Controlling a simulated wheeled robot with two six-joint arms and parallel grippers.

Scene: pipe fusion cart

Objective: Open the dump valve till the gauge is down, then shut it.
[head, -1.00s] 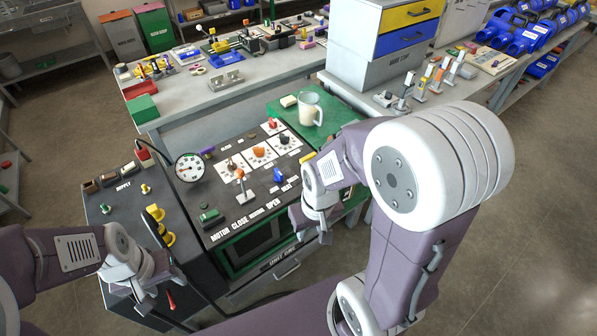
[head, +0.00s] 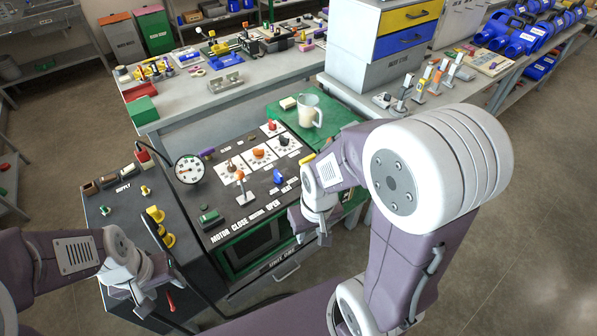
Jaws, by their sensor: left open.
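The round white gauge (head: 189,168) stands at the back of the dark cart panel. Its needle is too small to read surely. A red handle (head: 171,301) shows low on the cart's left side, just beside my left gripper (head: 157,293). Yellow valve handles (head: 156,214) stand above it on the same panel. I cannot read a label that marks the dump valve. My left gripper is open at the cart's front left; I see no gap or contact clearly between it and the red handle. My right gripper (head: 323,236) hangs by the cart's right edge, its fingers too small to judge.
A black hose (head: 190,278) curves past my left gripper. A jug (head: 309,111) stands on the green top at right. Open floor lies at right.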

